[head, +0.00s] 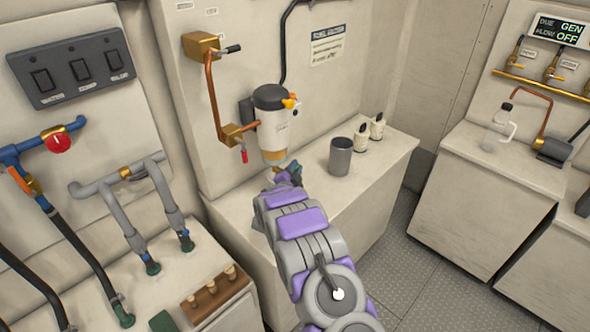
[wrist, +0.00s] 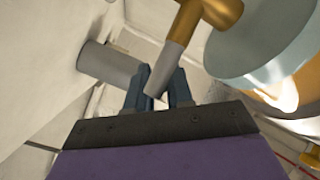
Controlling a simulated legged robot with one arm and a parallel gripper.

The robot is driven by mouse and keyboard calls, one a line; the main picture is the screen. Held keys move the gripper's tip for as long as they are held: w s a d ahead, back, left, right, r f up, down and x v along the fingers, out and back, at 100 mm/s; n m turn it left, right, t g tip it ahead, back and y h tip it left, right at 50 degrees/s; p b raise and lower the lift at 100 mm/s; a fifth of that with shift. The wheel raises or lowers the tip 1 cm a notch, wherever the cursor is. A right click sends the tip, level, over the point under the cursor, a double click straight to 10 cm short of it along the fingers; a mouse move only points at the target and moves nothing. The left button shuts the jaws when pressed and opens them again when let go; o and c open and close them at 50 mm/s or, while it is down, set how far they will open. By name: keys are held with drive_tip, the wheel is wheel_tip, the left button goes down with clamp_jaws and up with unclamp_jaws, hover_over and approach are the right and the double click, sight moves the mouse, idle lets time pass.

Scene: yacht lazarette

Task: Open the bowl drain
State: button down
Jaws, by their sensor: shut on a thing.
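The filter (head: 272,130) hangs on the wall with a white body, a dark cap and an amber bowl (head: 275,156) at its bottom. In the wrist view the rounded bowl (wrist: 270,45) fills the upper right. Beside it is a brass drain fitting (wrist: 218,10) with a grey lever (wrist: 177,52). My gripper (wrist: 160,82) is shut on the lever's end, with one blue-grey finger on either side. In the head view my gripper (head: 287,174) is just below the bowl, and the arm hides most of the drain there.
Copper piping with a black-handled valve (head: 203,45) and a red-handled valve (head: 236,133) runs left of the filter. The floor (head: 400,245) to the right is clear.

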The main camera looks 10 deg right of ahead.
drive_tip(key=shift+s+a+f+n+t, duration=0.1)
drive_tip(key=shift+a+f+n+t, duration=0.05)
drive_tip(key=shift+n+t, duration=0.15)
idle(0.4)
drive_tip(key=shift+s+n+t+h, duration=0.1)
drive_tip(key=shift+n+t+h, duration=0.2)
drive_tip(key=shift+t, duration=0.1)
drive_tip(key=shift+s+a+r+n+t+h, duration=0.1)
drive_tip(key=shift+a+r+n+t+h, duration=0.15)
drive_tip(key=shift+n+t, duration=0.5)
drive_tip(key=shift+s+a+r+n+t+p, duration=0.15)
drive_tip(key=shift+r+n+t+p, duration=0.25)
drive_tip(key=shift+t, duration=0.75)
drive_tip(key=shift+r+n, duration=0.2)
drive_tip(key=shift+n, duration=0.05)
drive_tip(key=c, duration=1.1)
unclamp_jaws()
